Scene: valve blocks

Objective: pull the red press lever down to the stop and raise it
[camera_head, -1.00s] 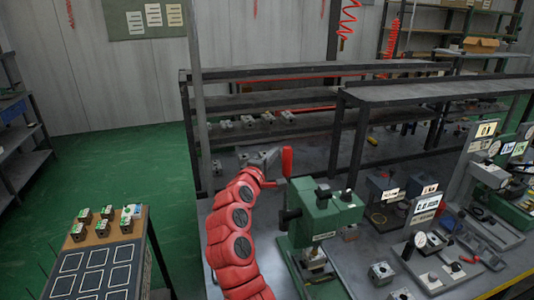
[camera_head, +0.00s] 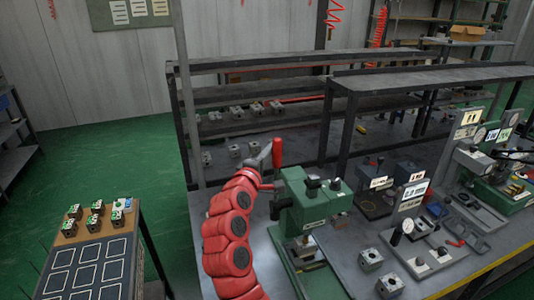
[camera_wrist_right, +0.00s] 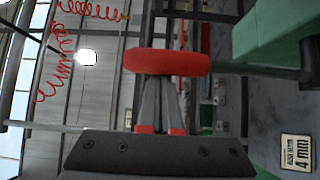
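The green press (camera_head: 313,203) stands on the bench right of my right arm. Its red lever handle (camera_head: 277,152) points upright in the head view, at the raised end. My right gripper (camera_head: 265,160) is beside the handle's left side, at its height. In the right wrist view the red handle (camera_wrist_right: 168,62) lies across the tips of my grey fingers (camera_wrist_right: 164,88) and hides their ends. The fingers are close together and look shut; I see no handle part between them. Whether they touch the handle is unclear. My left gripper is not in view.
Gauge stands (camera_head: 425,255) and small metal blocks (camera_head: 370,260) are on the bench right of the press. A dark shelf rack (camera_head: 250,95) stands behind. A side table (camera_head: 90,260) with several valve blocks is at the left.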

